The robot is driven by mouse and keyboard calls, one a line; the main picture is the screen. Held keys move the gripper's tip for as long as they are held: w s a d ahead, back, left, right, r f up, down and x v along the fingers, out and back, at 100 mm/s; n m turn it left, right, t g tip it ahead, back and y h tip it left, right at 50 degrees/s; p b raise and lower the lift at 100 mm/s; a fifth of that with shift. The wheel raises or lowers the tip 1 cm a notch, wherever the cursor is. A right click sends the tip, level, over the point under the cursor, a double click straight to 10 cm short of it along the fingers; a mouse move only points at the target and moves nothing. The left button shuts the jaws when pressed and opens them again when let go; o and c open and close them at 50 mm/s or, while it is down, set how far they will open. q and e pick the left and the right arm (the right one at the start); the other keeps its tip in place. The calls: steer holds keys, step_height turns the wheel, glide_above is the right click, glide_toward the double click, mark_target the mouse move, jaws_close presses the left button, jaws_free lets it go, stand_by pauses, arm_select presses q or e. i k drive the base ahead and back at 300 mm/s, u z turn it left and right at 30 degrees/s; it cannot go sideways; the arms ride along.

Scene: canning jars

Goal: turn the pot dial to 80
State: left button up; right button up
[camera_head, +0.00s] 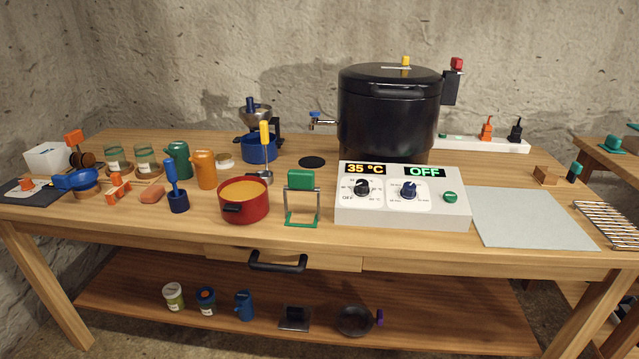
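A large black pot (388,125) with a lid stands at the back of the table. In front of it is a white control box (430,208) with two dials. The left dial (362,187) is black, under an orange display (365,169) reading 35 °C; "OFF" is printed at its lower left. The right dial (409,190) has a blue knob, under a green display (425,171) reading OFF. A green button (450,197) is at the box's right. Neither of my grippers is in view.
A green-handled stand (301,198) and a red pot (244,200) are left of the box. A grey mat (530,217) lies bare to its right. A drawer handle (278,262) juts from the table front. A power strip (480,142) lies behind.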

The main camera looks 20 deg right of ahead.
mark_target(361, 189)
steer(key=u, duration=0.7)
steer(key=i, duration=1.05)
steer(key=z, duration=1.45)
